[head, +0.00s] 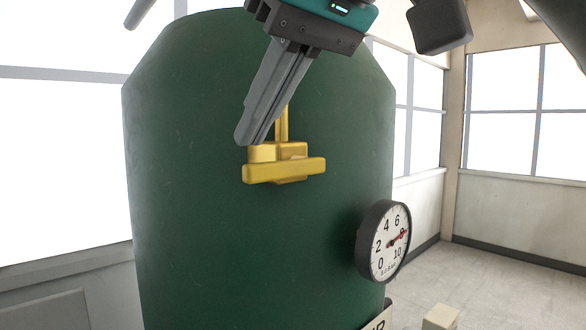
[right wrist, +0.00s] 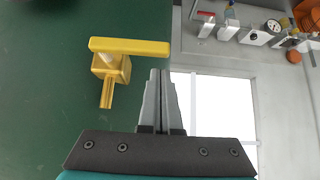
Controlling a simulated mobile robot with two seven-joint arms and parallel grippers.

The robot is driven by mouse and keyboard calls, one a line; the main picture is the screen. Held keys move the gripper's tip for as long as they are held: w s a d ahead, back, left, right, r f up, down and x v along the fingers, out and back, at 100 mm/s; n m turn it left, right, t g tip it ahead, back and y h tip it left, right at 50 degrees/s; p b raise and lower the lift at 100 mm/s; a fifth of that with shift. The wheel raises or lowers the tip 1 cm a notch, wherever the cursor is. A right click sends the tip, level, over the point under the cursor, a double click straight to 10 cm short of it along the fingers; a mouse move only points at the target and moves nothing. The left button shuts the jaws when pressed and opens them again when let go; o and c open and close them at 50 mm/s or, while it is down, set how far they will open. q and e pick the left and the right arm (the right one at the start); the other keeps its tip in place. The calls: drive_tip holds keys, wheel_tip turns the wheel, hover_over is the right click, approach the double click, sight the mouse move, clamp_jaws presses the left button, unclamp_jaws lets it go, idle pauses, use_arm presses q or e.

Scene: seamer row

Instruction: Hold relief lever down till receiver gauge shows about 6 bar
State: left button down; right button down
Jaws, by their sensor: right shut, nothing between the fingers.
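The receiver is a large dark green tank (head: 200,220) filling the middle of the head view. A yellow relief valve sits on its face, with a bar-shaped lever (head: 285,171) lying across it. The lever also shows in the right wrist view (right wrist: 128,46). The receiver gauge (head: 390,242) is a round white dial at the tank's right side; its red needle points near 8. My right gripper (head: 247,138) is shut and empty, its tips just above the lever's left end in the head view. I cannot tell whether they touch it. My left gripper is not in view.
A yellow pipe (head: 282,122) rises from the valve behind my right gripper. A plate (head: 378,320) with partly hidden letters is below the gauge, and a pale block (head: 441,317) stands at lower right. Bright windows line the walls. Open floor shows at right.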

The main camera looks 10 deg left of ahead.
drive_tip(key=shift+f+b, duration=2.05)
drive_tip(key=shift+f, duration=0.75)
drive_tip(key=shift+r, duration=0.1)
idle(1.9)
wheel_tip(320, 180, up, 9)
drive_tip(key=p, duration=0.6)
hover_over(258, 180)
drive_tip(key=shift+d+r, duration=0.1)
drive_tip(key=shift+r, duration=0.45)
drive_tip(key=shift+r, duration=0.1)
